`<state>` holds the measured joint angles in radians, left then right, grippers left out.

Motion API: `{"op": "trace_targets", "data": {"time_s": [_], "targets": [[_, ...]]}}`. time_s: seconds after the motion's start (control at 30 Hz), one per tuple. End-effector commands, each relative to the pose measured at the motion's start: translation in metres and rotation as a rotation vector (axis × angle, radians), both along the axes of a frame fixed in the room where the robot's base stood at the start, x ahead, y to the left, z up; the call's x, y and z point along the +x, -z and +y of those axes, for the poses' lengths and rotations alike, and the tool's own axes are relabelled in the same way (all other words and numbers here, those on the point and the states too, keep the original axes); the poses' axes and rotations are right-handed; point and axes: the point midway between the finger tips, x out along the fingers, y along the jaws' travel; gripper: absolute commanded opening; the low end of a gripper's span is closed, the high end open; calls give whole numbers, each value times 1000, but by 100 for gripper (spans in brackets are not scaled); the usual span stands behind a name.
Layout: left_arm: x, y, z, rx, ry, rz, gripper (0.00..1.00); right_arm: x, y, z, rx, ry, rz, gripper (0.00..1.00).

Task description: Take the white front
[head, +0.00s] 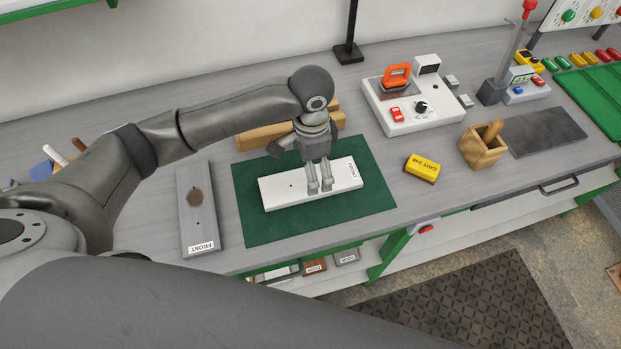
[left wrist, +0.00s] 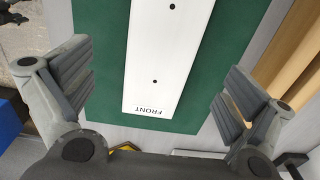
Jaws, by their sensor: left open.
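The white front (head: 285,191) is a long flat board with small dark holes and the word FRONT at its right end. It lies flat on a green mat (head: 252,229). In the left wrist view the white front (left wrist: 168,55) shows between the spread fingers, label toward the bottom. My left gripper (head: 319,180) is open and points down over the board's right half. The left gripper's fingers (left wrist: 158,85) stand apart on both sides of the board. I cannot tell its exact height above the board. My right gripper is not in view.
A grey board (head: 199,225) marked FRONT lies left of the mat. Wooden blocks (head: 262,137) lie behind my gripper. To the right are a yellow block (head: 423,167), a wooden box (head: 483,149) and a white device (head: 413,107) with an orange handle.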

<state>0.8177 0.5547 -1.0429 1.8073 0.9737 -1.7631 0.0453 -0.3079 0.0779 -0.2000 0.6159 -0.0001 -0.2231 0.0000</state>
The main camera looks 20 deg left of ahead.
Motion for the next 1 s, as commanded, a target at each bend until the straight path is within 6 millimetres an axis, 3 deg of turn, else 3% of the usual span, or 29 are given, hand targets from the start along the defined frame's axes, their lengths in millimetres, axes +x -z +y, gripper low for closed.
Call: {"op": "trace_targets", "data": {"time_s": [0.17, 0.43, 0.73, 1.0], "targets": [[-1, 13, 2, 2, -1, 4, 100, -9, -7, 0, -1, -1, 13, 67], [-2, 51, 3, 2, 0, 3, 100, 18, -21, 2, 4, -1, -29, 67], [-2, 57, 3, 0, 0, -2, 100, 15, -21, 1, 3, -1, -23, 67], [-2, 57, 3, 0, 0, -1, 65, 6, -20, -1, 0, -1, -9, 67]]}}
